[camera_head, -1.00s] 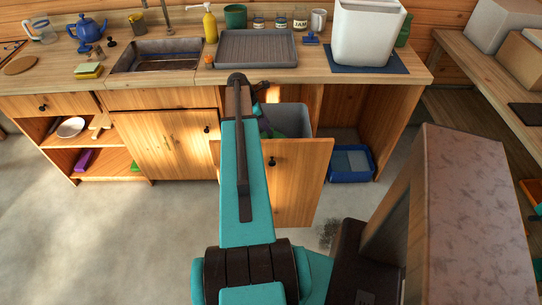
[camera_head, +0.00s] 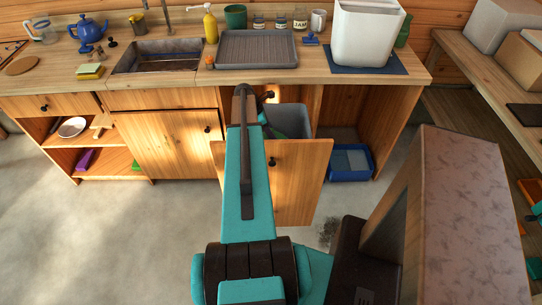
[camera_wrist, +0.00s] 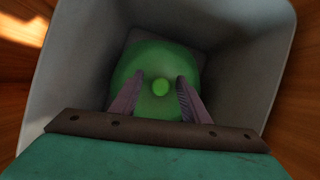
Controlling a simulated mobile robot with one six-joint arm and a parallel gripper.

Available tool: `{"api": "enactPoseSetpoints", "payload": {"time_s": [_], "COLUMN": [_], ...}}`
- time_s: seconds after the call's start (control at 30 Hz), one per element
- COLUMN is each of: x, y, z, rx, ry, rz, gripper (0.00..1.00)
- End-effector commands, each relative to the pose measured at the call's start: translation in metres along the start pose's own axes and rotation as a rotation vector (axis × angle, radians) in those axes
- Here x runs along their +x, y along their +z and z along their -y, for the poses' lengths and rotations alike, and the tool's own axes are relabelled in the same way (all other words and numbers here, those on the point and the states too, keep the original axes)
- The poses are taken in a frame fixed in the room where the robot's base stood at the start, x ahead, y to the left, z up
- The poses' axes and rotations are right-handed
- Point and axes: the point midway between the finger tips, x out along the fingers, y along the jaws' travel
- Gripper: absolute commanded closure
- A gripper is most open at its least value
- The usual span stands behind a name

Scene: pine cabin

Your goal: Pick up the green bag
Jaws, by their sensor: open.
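The green bag (camera_wrist: 158,62) shows in the wrist view as a rounded green shape low inside a grey bin, with a brighter round spot near its middle. My gripper (camera_wrist: 158,85) is open above the bag, one finger to each side of the bright spot. I cannot tell whether the fingers touch it. The grey bin (camera_head: 291,121) stands in the pulled-out cabinet drawer under the counter in the head view. It surrounds the bag in the wrist view (camera_wrist: 269,75).
The wooden drawer front (camera_head: 292,180) stands out from the cabinet before the bin. The counter (camera_head: 270,75) overhangs close behind my arm, with a grey tray (camera_head: 257,48) on it. A blue box (camera_head: 350,162) is on the floor to the right. The floor at left is clear.

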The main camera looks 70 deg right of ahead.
Motion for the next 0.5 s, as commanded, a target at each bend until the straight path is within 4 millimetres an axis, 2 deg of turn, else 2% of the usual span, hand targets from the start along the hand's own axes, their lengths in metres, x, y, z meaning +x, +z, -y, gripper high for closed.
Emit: {"api": "enactPoseSetpoints", "payload": {"time_s": [0.13, 0.37, 0.4, 0.5], "x": [-0.0001, -0.0001, -0.0001, -0.0001], "y": [0.0001, 0.0002, 0.0002, 0.0003], "z": [0.0, -0.0001, -0.0001, -0.0001], "rx": [0.0, 0.0, 0.0, 0.0], "ry": [0.0, 0.0, 0.0, 0.0], "rz": [0.0, 0.0, 0.0, 0.0], "gripper": [0.58, 0.97, 1.0, 1.0]}}
